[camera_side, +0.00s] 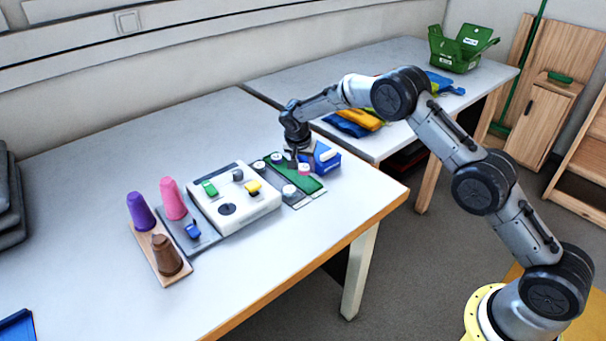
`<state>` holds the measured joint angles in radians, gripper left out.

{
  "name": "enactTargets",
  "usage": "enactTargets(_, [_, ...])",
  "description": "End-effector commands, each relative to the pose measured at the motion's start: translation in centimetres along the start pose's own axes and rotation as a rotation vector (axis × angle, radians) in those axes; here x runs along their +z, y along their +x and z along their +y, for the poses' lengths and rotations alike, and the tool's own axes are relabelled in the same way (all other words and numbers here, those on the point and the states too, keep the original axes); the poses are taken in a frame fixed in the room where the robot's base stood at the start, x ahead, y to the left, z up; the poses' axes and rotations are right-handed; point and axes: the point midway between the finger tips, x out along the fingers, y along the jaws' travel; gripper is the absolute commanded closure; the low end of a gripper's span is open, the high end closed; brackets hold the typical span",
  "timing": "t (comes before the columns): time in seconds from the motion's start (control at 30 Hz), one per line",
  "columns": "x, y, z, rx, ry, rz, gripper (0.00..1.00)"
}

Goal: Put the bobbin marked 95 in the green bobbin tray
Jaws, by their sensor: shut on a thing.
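The green bobbin tray (308,184) lies near the right end of the near table. A grey strip (274,177) lies along its front-left side. Small white bobbins stand here: one at the strip's left end (259,165), one at its right end (289,190), and one near the back left of the green tray (277,158). A pink-and-white bobbin (304,169) shows just right of my fingers. My gripper (293,160) points down over the green tray, shut on a bobbin that its fingers largely hide. The number marks are too small to read.
A blue box (326,158) stands close behind and right of the green tray. A white machine block (236,200) stands to the left, with purple (141,211), pink (173,198) and brown (166,255) cones beyond it. The table's front middle is clear.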

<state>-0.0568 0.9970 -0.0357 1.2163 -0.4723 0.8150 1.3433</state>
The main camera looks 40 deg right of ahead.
Motion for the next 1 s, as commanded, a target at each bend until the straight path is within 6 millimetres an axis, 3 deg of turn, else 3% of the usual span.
enactTargets(0.3, [1.2,3.3,-0.3,0.002,-0.001,-0.002,1.0])
enactTargets(0.67, [1.3,3.6,-0.3,0.0,0.0,-0.001,1.0])
enactTargets(0.7, [1.3,3.7,-0.3,0.0,0.0,-0.001,0.53])
enactTargets(0.87, [1.3,3.7,-0.3,0.0,0.0,-0.001,0.25])
enactTargets(1.0, [1.3,3.7,-0.3,0.001,0.0,-0.001,0.25])
